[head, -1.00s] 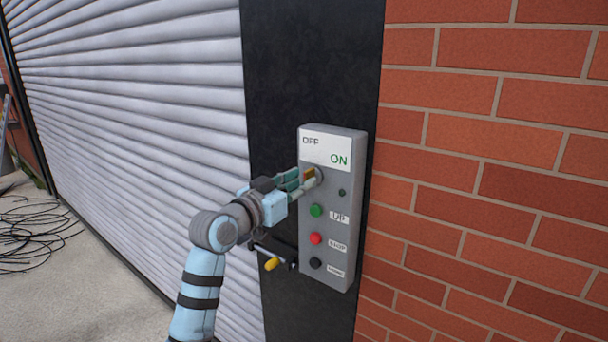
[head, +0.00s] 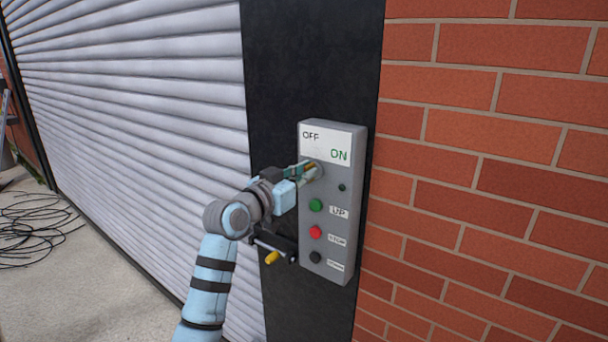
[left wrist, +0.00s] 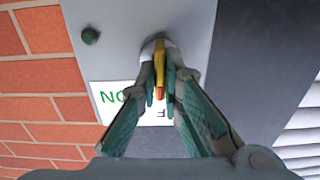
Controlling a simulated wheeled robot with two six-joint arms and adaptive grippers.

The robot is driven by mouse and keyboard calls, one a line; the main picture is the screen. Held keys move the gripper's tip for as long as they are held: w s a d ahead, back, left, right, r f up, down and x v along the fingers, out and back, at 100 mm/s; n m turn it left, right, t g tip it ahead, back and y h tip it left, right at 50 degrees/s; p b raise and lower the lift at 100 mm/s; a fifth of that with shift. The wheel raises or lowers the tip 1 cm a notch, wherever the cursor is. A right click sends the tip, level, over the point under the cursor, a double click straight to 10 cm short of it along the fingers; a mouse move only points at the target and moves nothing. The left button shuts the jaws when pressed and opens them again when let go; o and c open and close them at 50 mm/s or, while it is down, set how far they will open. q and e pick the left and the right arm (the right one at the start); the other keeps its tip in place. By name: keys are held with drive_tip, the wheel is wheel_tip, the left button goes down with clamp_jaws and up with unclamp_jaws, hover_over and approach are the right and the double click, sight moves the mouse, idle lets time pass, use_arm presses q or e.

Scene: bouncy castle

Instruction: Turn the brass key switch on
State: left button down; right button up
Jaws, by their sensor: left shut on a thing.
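The grey control box (head: 330,262) hangs upright on the dark post, with a white label (head: 326,144) reading OFF at left and ON at right. The brass key (head: 311,167) sits in a round lock just below the label. My left gripper (head: 307,172) is shut on the key, with a finger on either side. In the left wrist view, the yellow key (left wrist: 160,62) with a red tip stands between the fingertips (left wrist: 161,80). The label shows upside down there, and the fingers hide part of OFF. Which word the key points to is unclear. My right gripper is out of view.
Below the lock are green (head: 316,205), red (head: 315,232) and black (head: 315,257) buttons, and a small dark green round (head: 342,188) is at their upper right. A brick wall (head: 490,190) is to the right, a ribbed shutter (head: 130,120) to the left. Black cable (head: 35,230) lies on the ground.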

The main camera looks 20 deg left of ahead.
use_arm(q)
drive_tip(key=shift+m, duration=0.3)
drive_tip(key=m+b, duration=0.1)
drive_tip(key=m, duration=0.2)
drive_tip(key=shift+d+m+b, duration=0.1)
drive_tip(key=shift+m+b, duration=0.2)
drive_tip(key=m+b, duration=0.1)
drive_tip(key=m, duration=0.3)
drive_tip(key=shift+d+f+m, duration=0.1)
drive_tip(key=shift+f+m, duration=0.05)
drive_tip(key=shift+m, duration=0.15)
drive_tip(key=shift+f+m+b, duration=0.2)
drive_tip(key=shift+m+b, duration=1.5)
drive_tip(key=shift+m, duration=2.8)
drive_tip(key=c, duration=1.8)
unclamp_jaws()
drive_tip(key=shift+s+d, duration=0.1)
drive_tip(key=shift+o, duration=0.2)
